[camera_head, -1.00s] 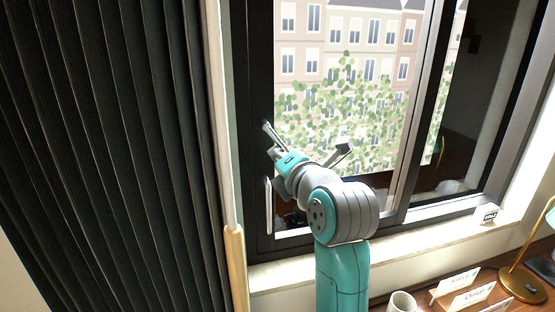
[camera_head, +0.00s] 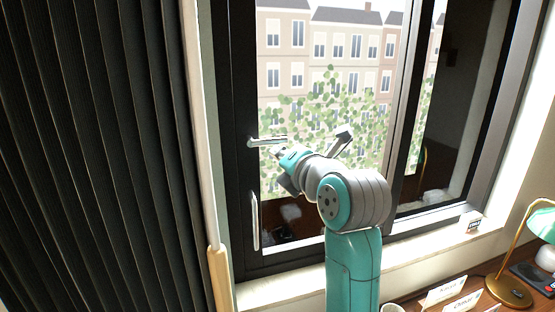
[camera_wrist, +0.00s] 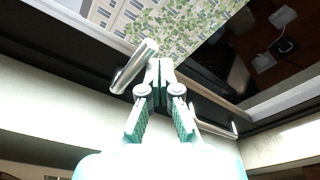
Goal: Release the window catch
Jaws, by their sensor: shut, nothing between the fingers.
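The window catch (camera_head: 268,141) is a silver lever on the left upright of the dark window frame. It lies about level, its free end pointing right over the glass. In the wrist view the catch (camera_wrist: 136,66) is a bright bar just left of my fingertips. My gripper (camera_wrist: 158,76) is shut and empty, close beside the catch; I cannot tell if they touch. In the head view my arm's end is just below and right of the catch, and the fingertips are mostly hidden. The window sash (camera_head: 236,180) looks closed.
A vertical pull bar (camera_head: 255,220) sits lower on the same upright. A dark pleated curtain (camera_head: 100,150) hangs at left. The sill (camera_head: 300,283) is pale. A desk at lower right holds a lamp (camera_head: 509,290) and name cards (camera_head: 444,291).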

